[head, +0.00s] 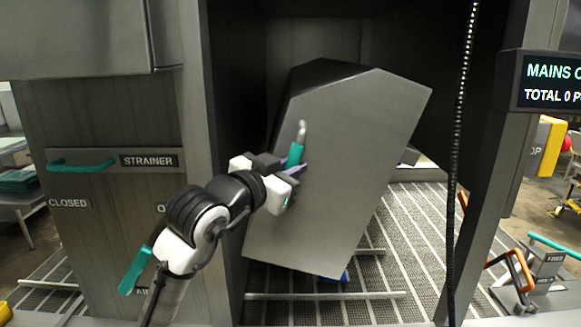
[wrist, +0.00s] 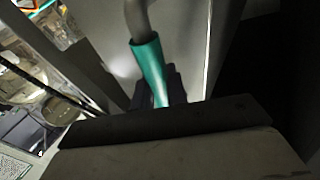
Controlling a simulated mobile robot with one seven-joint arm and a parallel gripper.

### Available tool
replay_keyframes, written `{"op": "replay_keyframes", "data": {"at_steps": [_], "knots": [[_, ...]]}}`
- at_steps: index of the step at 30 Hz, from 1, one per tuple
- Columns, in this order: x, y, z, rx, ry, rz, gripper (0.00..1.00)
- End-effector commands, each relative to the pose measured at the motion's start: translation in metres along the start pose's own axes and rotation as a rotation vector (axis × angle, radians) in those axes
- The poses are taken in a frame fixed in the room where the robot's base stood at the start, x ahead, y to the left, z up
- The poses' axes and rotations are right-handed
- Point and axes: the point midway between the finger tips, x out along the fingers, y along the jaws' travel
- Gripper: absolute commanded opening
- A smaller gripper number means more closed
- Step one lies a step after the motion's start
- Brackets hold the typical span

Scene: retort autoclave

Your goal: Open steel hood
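The steel hood (head: 345,165) is a large grey box-shaped cover inside the machine's frame. It stands tilted, with dark space around it and its lower edge above the slatted floor. A bent handle (head: 297,148) with a teal grip is on its face; it also shows in the wrist view (wrist: 149,65). My gripper (head: 291,169) is at the lower part of the teal grip. In the wrist view, dark fingers (wrist: 160,88) sit close on both sides of the grip and appear shut on it. The fingertips are partly hidden behind the gripper body.
A strainer drawer front (head: 110,160) with a teal handle is at the left. A dark hanging cable (head: 460,110) runs down right of the hood. A display (head: 548,82) and a red stop button (head: 565,143) are at the right. Rails cross the grated floor (head: 400,225).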

Motion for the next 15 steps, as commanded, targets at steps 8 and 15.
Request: {"op": "replay_keyframes", "data": {"at_steps": [8,15], "knots": [[0.001,0.001,0.001,0.004,-0.002,0.001,0.00],[0.024,0.040,0.016,0.131,-0.090,0.036,0.00]]}}
